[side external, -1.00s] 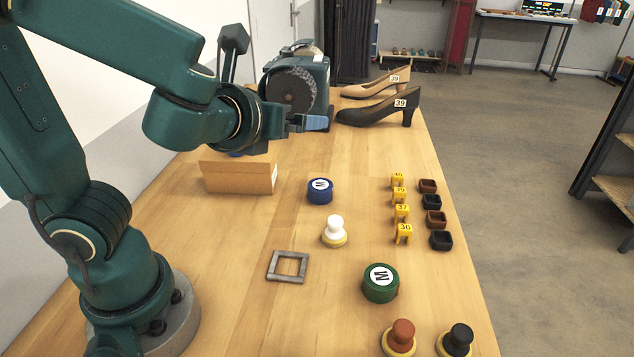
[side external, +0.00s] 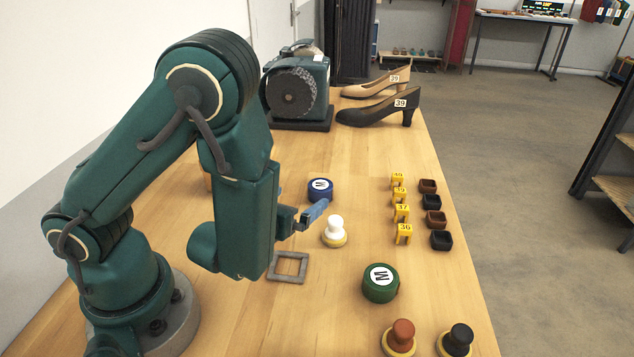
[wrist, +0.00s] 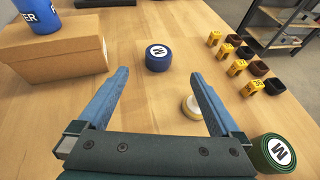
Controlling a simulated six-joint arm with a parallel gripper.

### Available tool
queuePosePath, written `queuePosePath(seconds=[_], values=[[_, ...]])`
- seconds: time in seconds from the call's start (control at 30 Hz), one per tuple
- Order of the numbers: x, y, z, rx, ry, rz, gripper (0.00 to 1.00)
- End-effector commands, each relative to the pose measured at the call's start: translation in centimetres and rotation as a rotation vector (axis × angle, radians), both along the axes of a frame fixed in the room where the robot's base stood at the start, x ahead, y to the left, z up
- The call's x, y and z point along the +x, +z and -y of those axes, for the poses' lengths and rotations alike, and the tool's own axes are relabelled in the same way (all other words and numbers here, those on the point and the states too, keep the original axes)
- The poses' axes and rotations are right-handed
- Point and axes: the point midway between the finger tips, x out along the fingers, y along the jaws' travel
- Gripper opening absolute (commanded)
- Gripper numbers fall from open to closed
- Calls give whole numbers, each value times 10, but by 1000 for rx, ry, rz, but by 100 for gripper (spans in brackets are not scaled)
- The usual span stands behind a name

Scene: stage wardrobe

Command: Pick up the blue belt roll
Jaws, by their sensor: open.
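The blue belt roll (side external: 320,188), a short blue cylinder with a white label marked with a dark letter, lies flat on the wooden table. It also shows in the wrist view (wrist: 158,57), ahead of and between the fingers, apart from them. My gripper (wrist: 157,98) is open and empty, its two blue fingers spread. In the side view my gripper (side external: 312,215) is low over the table, just on the near side of the roll, and a fingertip slightly overlaps the roll's near edge in the picture.
A white-knobbed stamp (side external: 334,232) stands close to my gripper. A green roll (side external: 380,283) and a grey square frame (side external: 289,267) lie nearer. A cardboard box (wrist: 60,45) is left of the roll. Yellow number tags (side external: 402,213) stand to the right. Two shoes (side external: 385,108) are behind.

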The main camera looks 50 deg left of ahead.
Motion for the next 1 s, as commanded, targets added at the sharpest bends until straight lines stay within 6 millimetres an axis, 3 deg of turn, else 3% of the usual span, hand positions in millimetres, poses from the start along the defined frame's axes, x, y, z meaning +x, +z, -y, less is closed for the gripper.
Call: queuePosePath(seconds=[0.27,0.6,1.0], values=[[8,-12,-6,-3,6,2,100],[45,-30,-27,-3,7,2,100],[69,-47,-44,-2,7,1,100]])
